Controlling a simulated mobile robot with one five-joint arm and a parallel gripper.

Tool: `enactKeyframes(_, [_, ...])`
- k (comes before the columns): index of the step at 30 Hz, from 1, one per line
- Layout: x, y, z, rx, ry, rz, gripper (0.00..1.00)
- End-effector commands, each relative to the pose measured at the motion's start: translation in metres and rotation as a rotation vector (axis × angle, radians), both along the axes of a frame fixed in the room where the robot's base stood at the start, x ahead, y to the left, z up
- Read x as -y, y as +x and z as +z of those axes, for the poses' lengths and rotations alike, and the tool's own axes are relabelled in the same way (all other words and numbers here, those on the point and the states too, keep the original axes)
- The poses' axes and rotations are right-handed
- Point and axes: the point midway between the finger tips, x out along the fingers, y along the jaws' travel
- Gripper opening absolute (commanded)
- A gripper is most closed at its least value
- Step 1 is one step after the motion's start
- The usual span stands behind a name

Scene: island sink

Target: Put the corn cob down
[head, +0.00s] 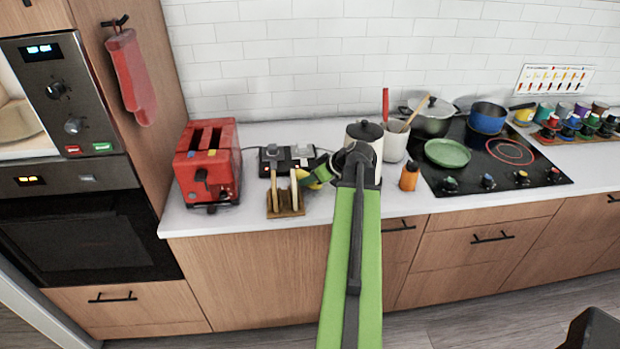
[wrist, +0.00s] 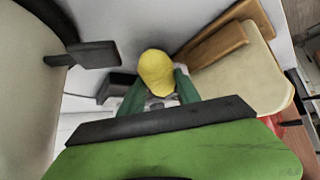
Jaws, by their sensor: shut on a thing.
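The yellow corn cob (wrist: 155,72) shows end-on in the wrist view, between the green fingers of my gripper (wrist: 158,92). My gripper is shut on it. In the head view my gripper (head: 318,174) is over the counter, between the toast rack and the pale canister, and only a little of the corn's yellow shows beside it. The rest of the corn is hidden by the fingers and arm. I cannot tell whether the corn touches the white counter (head: 260,222).
The wooden rack with toast slices (head: 286,204) stands close left of my gripper, with a red toaster (head: 208,165) beyond. The pale canister with a dark lid (head: 376,145) is close on the right. An orange bottle (head: 409,177) and the stove (head: 500,160) are further right.

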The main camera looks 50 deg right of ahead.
Motion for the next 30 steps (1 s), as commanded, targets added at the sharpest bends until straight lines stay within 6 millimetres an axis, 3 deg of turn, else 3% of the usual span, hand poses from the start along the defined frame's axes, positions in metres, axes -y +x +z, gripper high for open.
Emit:
enactKeyframes(1, [0.000,0.000,0.017,0.000,0.000,0.000,0.00])
enactKeyframes(10, [0.000,0.000,0.079,0.000,0.001,0.001,0.00])
enactKeyframes(19, [-0.001,0.001,0.095,0.000,0.000,0.001,0.00])
enactKeyframes(26, [-0.001,0.001,0.143,0.000,0.000,0.001,0.00])
enactKeyframes(30, [-0.001,0.001,0.138,0.000,0.000,0.001,0.00])
